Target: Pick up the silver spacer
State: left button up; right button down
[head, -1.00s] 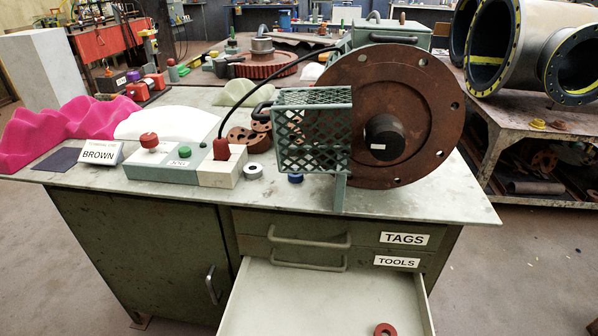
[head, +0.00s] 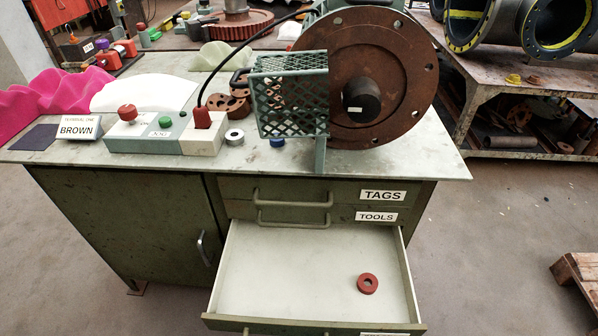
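A small silver ring, the silver spacer (head: 234,137), lies on the workbench top in the head view. It sits just right of the white block with the red plug and left of the green mesh guard. Its dark centre hole shows. Neither of my grippers is in view.
The green mesh guard (head: 290,97) and rusty flange disc (head: 408,80) stand right of the spacer. A blue ring (head: 277,142) lies under the guard. The control box (head: 150,135) is to the left. An open drawer (head: 280,270) holding a red ring (head: 367,284) juts out in front.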

aim_at(234, 137)
jog(key=k+j, duration=0.15)
jog(key=k, duration=0.2)
jog(key=i+j+z, duration=0.15)
jog(key=j+z, duration=0.2)
jog(key=i+j+z, duration=0.1)
jog(key=j+z, duration=0.25)
jog(key=j, duration=0.15)
jog(key=j+z, duration=0.35)
jog(key=j, duration=0.1)
